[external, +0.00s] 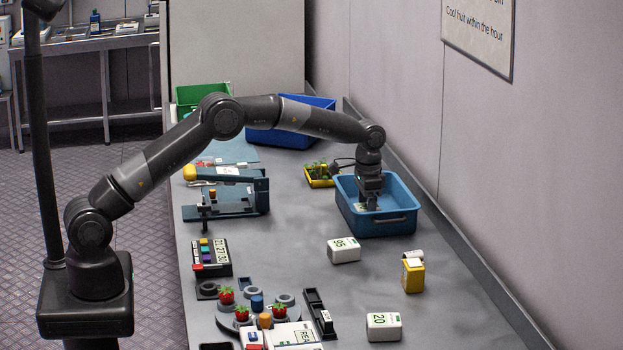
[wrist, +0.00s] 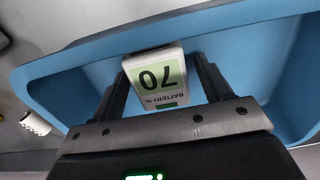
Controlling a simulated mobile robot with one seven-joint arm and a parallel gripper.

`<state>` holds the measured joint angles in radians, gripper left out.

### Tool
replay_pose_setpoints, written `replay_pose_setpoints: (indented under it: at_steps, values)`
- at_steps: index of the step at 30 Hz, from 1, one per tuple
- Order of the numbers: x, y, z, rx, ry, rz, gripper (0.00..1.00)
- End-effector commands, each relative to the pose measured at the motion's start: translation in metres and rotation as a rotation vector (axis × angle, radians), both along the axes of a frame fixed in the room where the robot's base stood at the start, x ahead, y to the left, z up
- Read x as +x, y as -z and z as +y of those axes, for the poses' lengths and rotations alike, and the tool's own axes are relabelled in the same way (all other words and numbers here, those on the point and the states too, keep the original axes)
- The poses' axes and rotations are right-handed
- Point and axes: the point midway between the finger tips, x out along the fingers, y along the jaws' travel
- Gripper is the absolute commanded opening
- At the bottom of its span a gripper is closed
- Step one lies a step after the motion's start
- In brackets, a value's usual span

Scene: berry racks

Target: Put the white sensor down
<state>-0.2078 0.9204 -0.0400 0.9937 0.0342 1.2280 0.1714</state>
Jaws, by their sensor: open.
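The white sensor (wrist: 157,77), marked 70 and "BATTERY %", is inside the blue bin (wrist: 80,62) in the wrist view. It shows upside down there, between the two fingers of my gripper (wrist: 163,68). My gripper is open, with a finger on each side of the sensor. In the external view my gripper (external: 369,205) reaches down into the blue bin (external: 380,224), and the sensor is mostly hidden by the fingers and the bin's wall. I cannot tell whether the sensor's underside touches the bin floor.
Two other white sensors (external: 344,250) (external: 384,326) and a yellow box (external: 413,274) stand on the grey table in front of the bin. A small yellow tray with plants (external: 320,181) stands left of the bin. A darker blue bin (external: 275,139) is behind.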

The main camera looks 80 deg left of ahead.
Motion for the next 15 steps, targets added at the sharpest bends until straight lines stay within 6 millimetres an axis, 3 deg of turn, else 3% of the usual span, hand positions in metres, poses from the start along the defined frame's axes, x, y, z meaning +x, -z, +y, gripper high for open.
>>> replay_pose_setpoints:
  at_steps: [7, 15]
  values:
    - [0.001, -0.018, 0.000, 0.001, 0.000, -0.004, 0.71]
    - [0.001, -0.076, 0.000, 0.001, 0.000, -0.003, 0.71]
